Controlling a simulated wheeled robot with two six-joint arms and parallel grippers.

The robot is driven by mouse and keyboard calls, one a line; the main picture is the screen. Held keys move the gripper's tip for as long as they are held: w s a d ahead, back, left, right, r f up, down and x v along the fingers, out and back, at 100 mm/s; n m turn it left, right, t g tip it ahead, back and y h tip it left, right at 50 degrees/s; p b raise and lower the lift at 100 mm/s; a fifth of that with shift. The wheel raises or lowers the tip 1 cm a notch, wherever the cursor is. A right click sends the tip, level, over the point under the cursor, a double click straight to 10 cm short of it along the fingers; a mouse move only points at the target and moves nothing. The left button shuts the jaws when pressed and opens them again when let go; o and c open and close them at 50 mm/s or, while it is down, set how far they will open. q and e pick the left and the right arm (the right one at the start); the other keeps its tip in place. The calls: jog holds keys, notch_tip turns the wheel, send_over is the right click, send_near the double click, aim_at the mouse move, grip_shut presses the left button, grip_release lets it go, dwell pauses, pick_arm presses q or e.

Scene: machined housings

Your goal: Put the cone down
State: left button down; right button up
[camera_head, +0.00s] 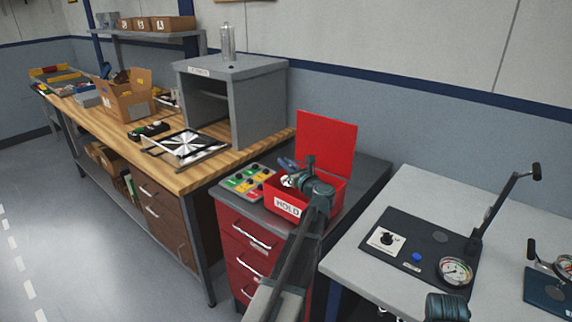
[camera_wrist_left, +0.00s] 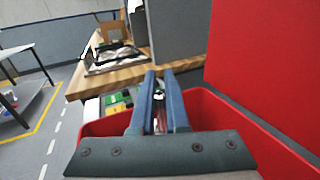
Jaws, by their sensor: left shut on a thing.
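My left gripper (camera_head: 286,164) is over the open red box marked HOLD (camera_head: 286,208). In the left wrist view its two blue-grey fingers (camera_wrist_left: 160,78) are shut on a small shiny thing, which I take to be the cone (camera_wrist_left: 158,110). Its shape is mostly hidden between the fingers. The red box's rim (camera_wrist_left: 205,98) shows around and below the fingers. The box's raised red lid (camera_head: 327,143) stands behind the gripper. The box's inside is mostly hidden by the gripper and wrist.
A tray with green, red and yellow fields (camera_head: 247,180) lies left of the box on the red drawer cabinet (camera_head: 246,248). A grey open-fronted cabinet (camera_head: 258,105) stands on the wooden bench. A grey table (camera_head: 408,185) with a dial gauge (camera_head: 455,271) is at the right.

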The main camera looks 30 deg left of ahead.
pick_arm(q)
jog(key=shift+s+d+f, duration=0.15)
jog(key=shift+s, duration=0.05)
jog(key=c, duration=0.9)
grip_release()
jog(key=shift+s+f, duration=0.1)
jog(key=shift+d+b, duration=0.1)
jog(key=shift+b, duration=0.2)
jog(key=shift+r+p, duration=0.55)
jog(key=shift+p, duration=0.3)
jog(key=v, duration=0.7)
